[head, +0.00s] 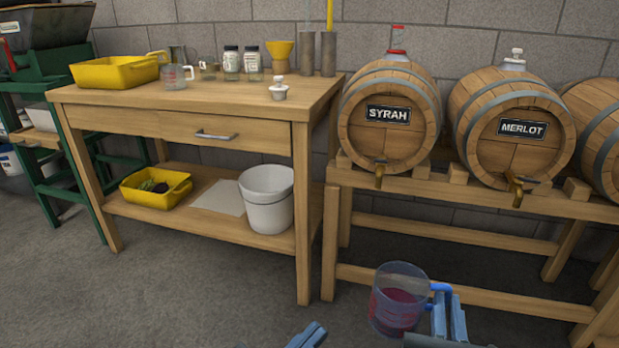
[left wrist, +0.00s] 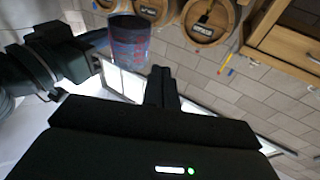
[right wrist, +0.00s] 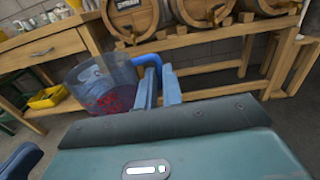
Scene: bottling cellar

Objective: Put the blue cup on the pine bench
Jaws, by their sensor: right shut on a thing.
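The blue cup (head: 398,298) is a see-through blue jug with a blue side handle and red in its lower part. It is upright in the air in front of the barrel stand. My right gripper (head: 445,300) is shut on its handle; the right wrist view shows the cup (right wrist: 100,88) left of the fingers (right wrist: 157,85). The cup also shows in the left wrist view (left wrist: 128,40). The pine bench (head: 170,97) stands at the left, with a drawer and a lower shelf. My left gripper (head: 308,336) is low at the bottom edge, its fingers together and empty.
On the bench top are a yellow tub (head: 115,72), a small measuring jug (head: 175,77), jars (head: 231,64), a yellow funnel (head: 280,52) and a white stopper (head: 278,89). Barrels (head: 388,115) rest on a wooden stand (head: 450,201) at the right.

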